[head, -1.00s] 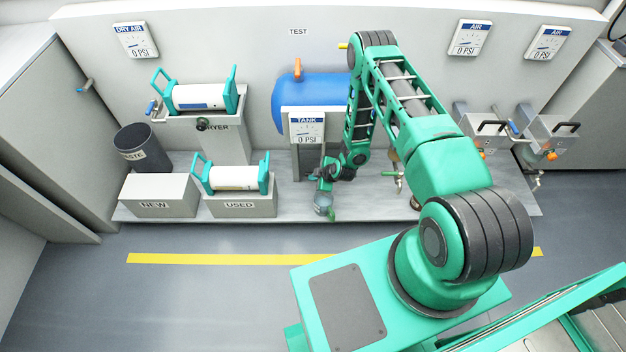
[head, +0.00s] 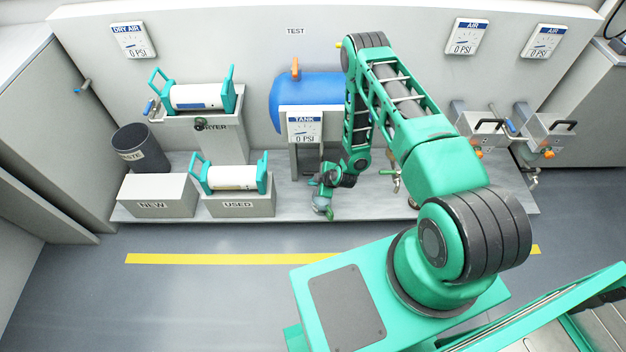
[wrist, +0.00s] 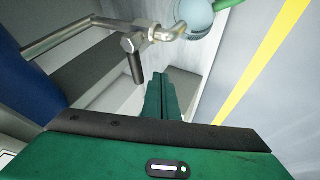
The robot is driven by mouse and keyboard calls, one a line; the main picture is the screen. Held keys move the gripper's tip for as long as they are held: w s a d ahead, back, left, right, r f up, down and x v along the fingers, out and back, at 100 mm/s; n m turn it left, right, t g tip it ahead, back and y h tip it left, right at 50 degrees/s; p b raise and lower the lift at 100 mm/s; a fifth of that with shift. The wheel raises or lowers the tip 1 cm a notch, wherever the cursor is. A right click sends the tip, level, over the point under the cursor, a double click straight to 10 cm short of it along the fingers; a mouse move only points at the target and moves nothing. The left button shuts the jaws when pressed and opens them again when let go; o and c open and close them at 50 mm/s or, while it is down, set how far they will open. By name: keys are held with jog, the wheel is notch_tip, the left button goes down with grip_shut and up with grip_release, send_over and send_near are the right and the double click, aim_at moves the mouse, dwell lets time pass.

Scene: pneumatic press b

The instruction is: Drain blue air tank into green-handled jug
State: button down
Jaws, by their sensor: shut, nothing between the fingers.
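The blue air tank (head: 315,90) lies against the back wall in the head view, with a gauge panel marked TANK reading 0 PSI (head: 305,128) in front of it. The tank also shows at the left edge of the wrist view (wrist: 28,85). A metal drain pipe (wrist: 88,25) with a dark valve lever (wrist: 136,60) runs across the upper wrist view. My gripper (wrist: 163,80) is shut and empty, near the lever's tip.
The plinth's left side holds a NEW block (head: 157,194), a USED block (head: 240,205) with a cylinder on it, a DRYER stand (head: 222,135) and a waste bin (head: 140,150). Two grey units (head: 548,135) stand at the right. The floor around the yellow line (head: 220,258) is clear.

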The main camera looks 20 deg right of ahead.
jog(key=s+v, duration=0.1)
jog(key=v, duration=0.9)
jog(key=shift+s+a, duration=0.2)
jog(key=s+d+r+m+g+h, duration=0.15)
jog(key=d+r, duration=0.25)
jog(key=r, duration=0.7)
jog(key=s+d+r+m+g, duration=0.1)
jog(key=d+r+m, duration=0.25)
jog(key=r, duration=0.75)
jog(key=s+d+r+m+g+h, duration=0.15)
jog(key=d+r, duration=0.25)
jog(key=r, duration=0.6)
jog(key=s+d+r+m+g, duration=0.1)
jog(key=s+r+m, duration=0.5)
jog(key=s+r, duration=0.4)
jog(key=s+d+r+m+g, duration=0.1)
jog(key=s+r+m, duration=0.6)
jog(key=s, duration=1)
notch_tip(320, 180, up, 3)
jog(key=shift+s+d+r+g, duration=0.25)
jog(key=shift+d+g, duration=0.15)
jog(key=shift+d, duration=0.2)
